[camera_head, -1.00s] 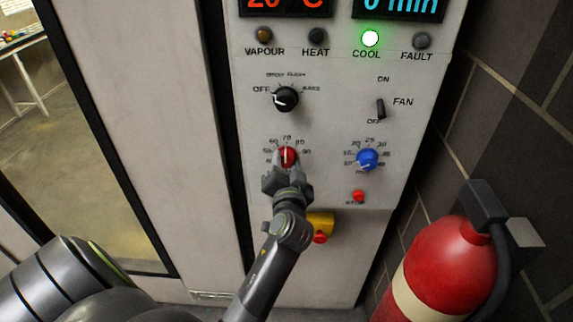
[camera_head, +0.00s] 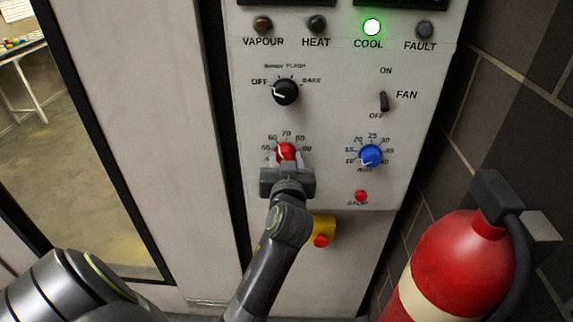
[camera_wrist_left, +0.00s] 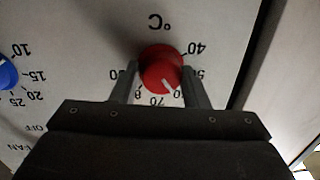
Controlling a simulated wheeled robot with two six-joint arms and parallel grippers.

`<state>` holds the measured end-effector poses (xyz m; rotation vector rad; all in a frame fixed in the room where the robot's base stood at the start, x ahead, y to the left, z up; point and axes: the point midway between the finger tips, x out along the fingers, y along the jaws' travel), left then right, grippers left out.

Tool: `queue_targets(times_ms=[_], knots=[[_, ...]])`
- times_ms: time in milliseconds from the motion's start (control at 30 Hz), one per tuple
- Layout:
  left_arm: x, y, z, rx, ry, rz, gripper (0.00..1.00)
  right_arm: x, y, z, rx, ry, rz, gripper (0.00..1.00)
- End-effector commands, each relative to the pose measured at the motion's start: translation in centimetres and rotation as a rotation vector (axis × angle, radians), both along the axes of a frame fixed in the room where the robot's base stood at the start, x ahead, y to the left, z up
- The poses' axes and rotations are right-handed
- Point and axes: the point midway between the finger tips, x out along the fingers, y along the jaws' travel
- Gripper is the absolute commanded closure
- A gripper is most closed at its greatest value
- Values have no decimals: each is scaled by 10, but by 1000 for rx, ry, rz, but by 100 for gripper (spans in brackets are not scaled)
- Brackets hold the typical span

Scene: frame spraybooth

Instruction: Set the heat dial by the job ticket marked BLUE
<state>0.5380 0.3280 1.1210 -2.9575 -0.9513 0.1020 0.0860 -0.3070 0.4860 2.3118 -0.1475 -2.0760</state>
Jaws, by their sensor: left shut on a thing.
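The red heat dial (camera_head: 286,150) sits on the grey control panel, with a scale marked in °C around it. My left gripper (camera_head: 287,163) is shut on it, one finger on each side. In the left wrist view, seen upside down, the red dial (camera_wrist_left: 161,69) is between the fingers (camera_wrist_left: 158,88). Its white pointer points between 60 and 70, seemingly nearer 60. No job ticket shows in these views. My right gripper is not in view.
A blue dial (camera_head: 370,156) is right of the red one, its pointer near 10. A black selector (camera_head: 285,92) and fan switch (camera_head: 384,101) are above. A red stop button (camera_head: 361,196) and yellow box (camera_head: 324,229) are below. A fire extinguisher (camera_head: 455,266) stands at right.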

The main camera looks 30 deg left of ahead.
Motion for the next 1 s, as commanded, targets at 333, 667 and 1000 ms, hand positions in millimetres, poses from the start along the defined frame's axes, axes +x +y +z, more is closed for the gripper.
queue_targets(times_ms=[333, 667, 1000], knots=[[0, 1, 1, -56, -37, 3, 82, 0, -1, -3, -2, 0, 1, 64], [0, 1, 1, -57, -36, 3, 82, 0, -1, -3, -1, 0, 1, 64], [0, 0, 0, -58, -36, 1, 39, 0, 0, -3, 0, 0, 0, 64]])
